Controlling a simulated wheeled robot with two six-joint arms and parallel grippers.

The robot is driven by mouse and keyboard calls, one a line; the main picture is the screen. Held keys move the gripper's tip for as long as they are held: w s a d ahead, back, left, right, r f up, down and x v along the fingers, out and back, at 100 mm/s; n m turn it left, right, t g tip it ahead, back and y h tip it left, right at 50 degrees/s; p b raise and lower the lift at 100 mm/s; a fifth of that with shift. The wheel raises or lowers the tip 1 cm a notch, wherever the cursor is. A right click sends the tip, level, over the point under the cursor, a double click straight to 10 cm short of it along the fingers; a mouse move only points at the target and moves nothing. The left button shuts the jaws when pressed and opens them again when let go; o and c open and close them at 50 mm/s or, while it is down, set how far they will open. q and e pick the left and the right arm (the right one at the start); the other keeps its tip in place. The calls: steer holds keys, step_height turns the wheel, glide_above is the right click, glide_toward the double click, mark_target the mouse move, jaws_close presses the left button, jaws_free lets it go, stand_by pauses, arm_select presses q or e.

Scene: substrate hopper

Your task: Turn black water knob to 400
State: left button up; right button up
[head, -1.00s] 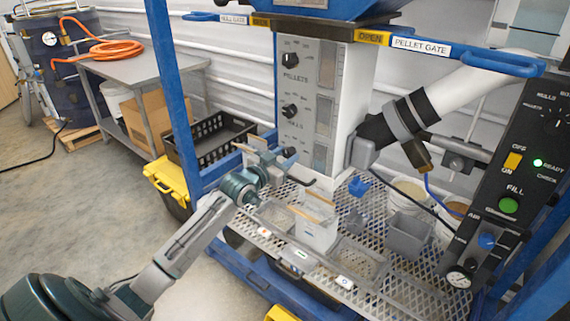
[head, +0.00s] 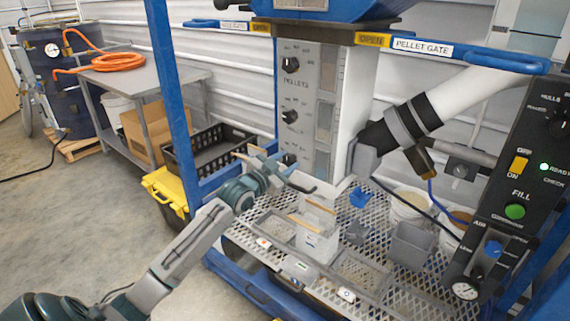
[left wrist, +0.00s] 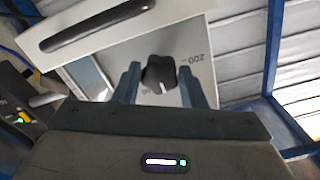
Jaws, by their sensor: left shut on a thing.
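The black knob (left wrist: 158,72) sits between the two fingers of my left gripper (left wrist: 158,86) in the left wrist view. My left gripper is shut on it. The knob's white pointer mark faces the bottom of that picture, and a "200" mark shows upside down to its right. No 400 mark is readable. In the head view the knob (head: 289,158) is the lowest on the grey panel (head: 305,130), partly hidden by my left gripper (head: 284,166); its label is hidden. My right gripper is not in view.
Two more black knobs, the pellets knob (head: 290,64) and a middle knob (head: 289,116), are above. A mesh shelf (head: 385,283) with a white container (head: 317,243) and grey bins lies below. A blue upright (head: 170,95) stands left of the panel, close to my left arm.

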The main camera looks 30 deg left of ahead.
arm_select(q)
steer(key=o, duration=1)
